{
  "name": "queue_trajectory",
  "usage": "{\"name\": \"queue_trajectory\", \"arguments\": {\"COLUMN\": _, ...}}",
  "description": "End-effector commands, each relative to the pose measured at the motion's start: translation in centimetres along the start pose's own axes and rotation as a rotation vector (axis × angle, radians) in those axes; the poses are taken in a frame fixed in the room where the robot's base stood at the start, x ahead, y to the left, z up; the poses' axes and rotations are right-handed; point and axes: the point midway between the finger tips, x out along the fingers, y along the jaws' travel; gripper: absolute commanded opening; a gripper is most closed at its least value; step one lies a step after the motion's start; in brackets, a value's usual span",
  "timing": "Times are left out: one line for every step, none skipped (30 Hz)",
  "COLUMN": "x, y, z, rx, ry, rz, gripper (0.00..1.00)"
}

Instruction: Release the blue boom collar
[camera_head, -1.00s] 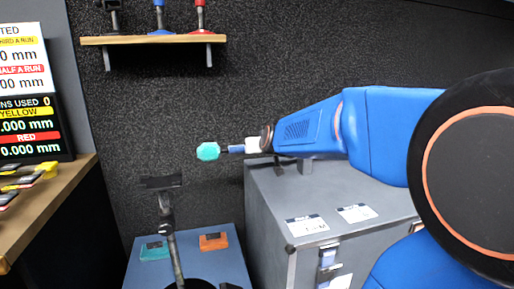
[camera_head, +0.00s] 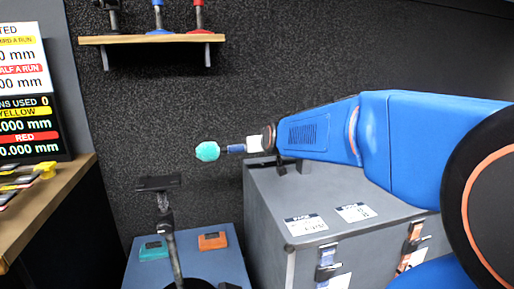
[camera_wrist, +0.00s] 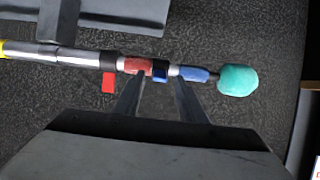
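In the head view the teal cover (camera_head: 207,151) and the blue section (camera_head: 236,148) stick out left past my blue arm.
A grey latched case (camera_head: 300,195) stands below my arm. A black-topped stand (camera_head: 159,183) is left of it, near a blue-grey surface with teal (camera_head: 153,250) and orange (camera_head: 213,241) items. A wall shelf (camera_head: 155,39) is above; a wooden counter (camera_head: 45,205) is at left.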

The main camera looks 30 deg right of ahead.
Motion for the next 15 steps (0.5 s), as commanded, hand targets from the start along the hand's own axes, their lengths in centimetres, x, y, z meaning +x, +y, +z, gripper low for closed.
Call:
{"name": "queue_trajectory", "arguments": {"x": -0.9, "y": 0.0, "z": -0.1, "rx": -0.001, "ry": 0.004, "rz": 0.000, "gripper": 0.38}}
{"name": "queue_trajectory", "arguments": {"x": -1.4, "y": 0.0, "z": -0.1, "rx": 0.000, "ry": 0.003, "rz": 0.000, "gripper": 0.38}}
{"name": "queue_trajectory", "arguments": {"x": -2.0, "y": 0.0, "z": -0.1, "rx": -0.001, "ry": 0.003, "rz": 0.000, "gripper": 0.38}}
{"name": "queue_trajectory", "arguments": {"x": -2.5, "y": 0.0, "z": -0.1, "rx": -0.002, "ry": 0.003, "rz": 0.000, "gripper": 0.38}}
{"name": "queue_trajectory", "arguments": {"x": -2.9, "y": 0.0, "z": -0.1, "rx": 0.000, "ry": 0.003, "rz": 0.000, "gripper": 0.38}}
{"name": "queue_trajectory", "arguments": {"x": -3.5, "y": 0.0, "z": -0.1, "rx": 0.000, "ry": 0.004, "rz": 0.000, "gripper": 0.38}}
{"name": "queue_trajectory", "arguments": {"x": -4.0, "y": 0.0, "z": -0.1, "rx": 0.000, "ry": 0.004, "rz": 0.000, "gripper": 0.38}}
{"name": "queue_trajectory", "arguments": {"x": -4.4, "y": 0.0, "z": -0.1, "rx": -0.001, "ry": 0.003, "rz": 0.000, "gripper": 0.38}}
{"name": "queue_trajectory", "arguments": {"x": -5.1, "y": 0.0, "z": -0.1, "rx": -0.001, "ry": 0.004, "rz": 0.000, "gripper": 0.38}}
{"name": "queue_trajectory", "arguments": {"x": -5.5, "y": 0.0, "z": -0.1, "rx": -0.001, "ry": 0.004, "rz": 0.000, "gripper": 0.38}}
{"name": "queue_trajectory", "arguments": {"x": -6.0, "y": 0.0, "z": -0.1, "rx": 0.000, "ry": 0.003, "rz": 0.000, "gripper": 0.38}}
{"name": "queue_trajectory", "arguments": {"x": -6.6, "y": 0.0, "z": -0.1, "rx": 0.001, "ry": 0.004, "rz": 0.000, "gripper": 0.38}}
{"name": "queue_trajectory", "arguments": {"x": -7.1, "y": 0.0, "z": -0.1, "rx": 0.001, "ry": 0.004, "rz": 0.000, "gripper": 0.38}}
{"name": "queue_trajectory", "arguments": {"x": -7.5, "y": 0.0, "z": -0.1, "rx": 0.001, "ry": 0.004, "rz": 0.000, "gripper": 0.38}}
{"name": "queue_trajectory", "arguments": {"x": -8.2, "y": 0.0, "z": -0.1, "rx": 0.001, "ry": 0.003, "rz": 0.000, "gripper": 0.38}}
